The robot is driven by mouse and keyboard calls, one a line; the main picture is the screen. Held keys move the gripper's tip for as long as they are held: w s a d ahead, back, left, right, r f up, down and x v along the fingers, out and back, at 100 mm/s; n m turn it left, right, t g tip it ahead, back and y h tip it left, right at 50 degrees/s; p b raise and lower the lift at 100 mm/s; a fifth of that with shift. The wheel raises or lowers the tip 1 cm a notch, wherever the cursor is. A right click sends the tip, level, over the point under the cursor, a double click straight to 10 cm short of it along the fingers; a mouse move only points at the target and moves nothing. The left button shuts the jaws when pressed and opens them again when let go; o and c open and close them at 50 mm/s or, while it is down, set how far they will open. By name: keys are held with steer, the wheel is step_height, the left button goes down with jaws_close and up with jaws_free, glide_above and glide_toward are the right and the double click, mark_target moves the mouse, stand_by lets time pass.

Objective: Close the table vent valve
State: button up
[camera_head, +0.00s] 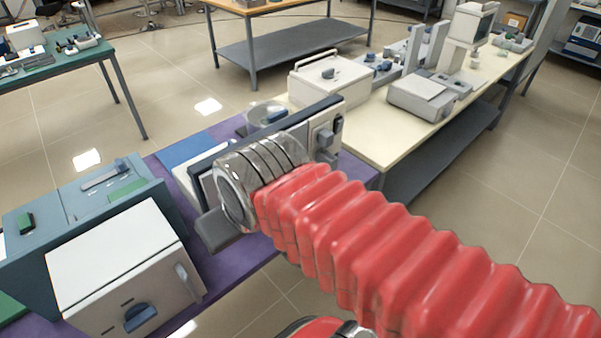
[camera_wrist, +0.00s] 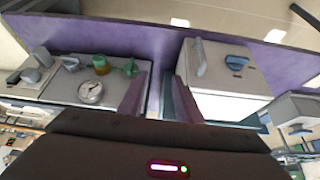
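In the head view, the end of my red ribbed arm hides much of the panel unit (camera_head: 322,105), and only a grey part of my gripper (camera_head: 215,230) shows.
A white furnace (camera_head: 112,252) with a blue knob and side handle stands on the purple table (camera_head: 235,278), beside a blue-grey unit (camera_head: 95,192). A cream bench (camera_head: 380,150) with instruments stands beyond. Floor (camera_head: 500,190) is clear at right.

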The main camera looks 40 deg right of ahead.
steer(key=shift+o, duration=0.4)
